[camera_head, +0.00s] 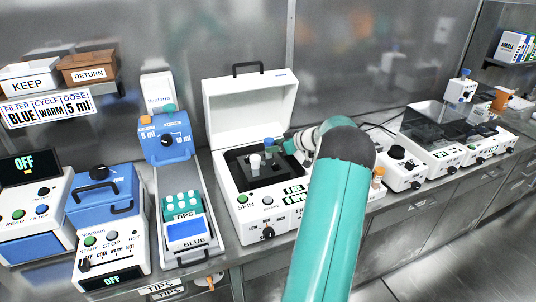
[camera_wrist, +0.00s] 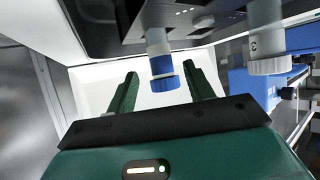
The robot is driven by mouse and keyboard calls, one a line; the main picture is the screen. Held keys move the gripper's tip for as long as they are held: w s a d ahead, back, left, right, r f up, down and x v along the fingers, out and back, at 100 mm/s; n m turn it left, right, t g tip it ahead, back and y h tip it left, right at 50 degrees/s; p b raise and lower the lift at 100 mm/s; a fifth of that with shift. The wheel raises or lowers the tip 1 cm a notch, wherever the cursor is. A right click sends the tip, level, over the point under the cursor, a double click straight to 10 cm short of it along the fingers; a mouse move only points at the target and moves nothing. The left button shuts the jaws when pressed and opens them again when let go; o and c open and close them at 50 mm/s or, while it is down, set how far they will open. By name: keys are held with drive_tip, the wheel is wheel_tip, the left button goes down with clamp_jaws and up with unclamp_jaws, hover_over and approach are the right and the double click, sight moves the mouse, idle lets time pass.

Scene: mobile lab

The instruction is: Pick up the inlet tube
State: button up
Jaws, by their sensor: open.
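In the head view, an open white centrifuge (camera_head: 241,207) holds a white-capped tube (camera_head: 255,161) and a blue-capped tube (camera_head: 268,143) in its dark well. I cannot tell from labels which is the inlet tube. My gripper (camera_head: 281,147) is at the right rear of the well, beside the blue-capped tube. In the wrist view, which looks upside down, my open gripper (camera_wrist: 163,84) has its two green fingers apart, with the blue cap (camera_wrist: 167,83) seen between them. Contact cannot be told. The white-capped tube (camera_wrist: 268,64) is outside the fingers, to the right.
The raised centrifuge lid (camera_head: 250,105) stands behind the well. A tips rack (camera_head: 182,205) and blue box (camera_head: 186,231) are at left, with a blue device (camera_head: 165,137) behind. A small orange-capped bottle (camera_head: 378,177) and more white devices (camera_head: 403,170) line the bench at right.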

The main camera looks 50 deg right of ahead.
drive_tip(key=x, duration=0.5)
drive_tip(key=shift+w+a+f, duration=0.1)
drive_tip(key=shift+w, duration=0.2)
drive_tip(key=c, duration=1)
